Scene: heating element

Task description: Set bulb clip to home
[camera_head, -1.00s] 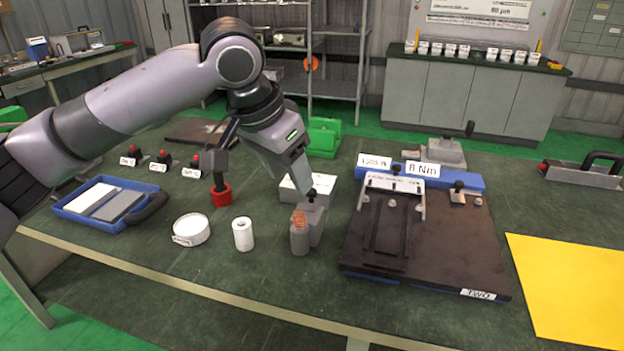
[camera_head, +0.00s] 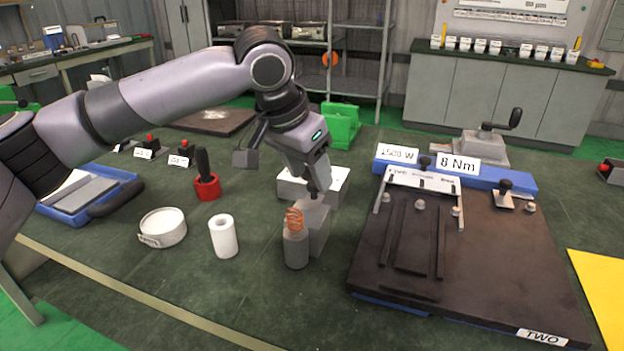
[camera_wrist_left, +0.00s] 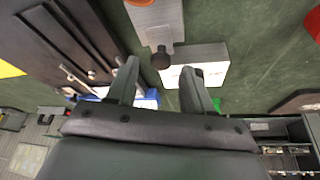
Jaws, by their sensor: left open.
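I cannot tell for sure which part is the bulb clip. A grey block (camera_head: 315,228) stands on the green table beside a grey cylinder (camera_head: 295,250) with a copper coil (camera_head: 294,220) on top. My left gripper (camera_head: 315,188) is just above the grey block, pointing down, open and empty. In the left wrist view the open fingers (camera_wrist_left: 162,82) are apart. A black knob (camera_wrist_left: 160,58) on the grey block (camera_wrist_left: 157,22) shows near the gap between their tips. In the head view the fingers hide the knob. My right gripper is not in view.
A white block (camera_head: 340,190) lies just behind the grey block. A dark board (camera_head: 480,265) with rails and knobs fills the right. A white roll (camera_head: 223,238), a white ring (camera_head: 162,228) and a red-based holder (camera_head: 207,187) stand at left. The front of the table is clear.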

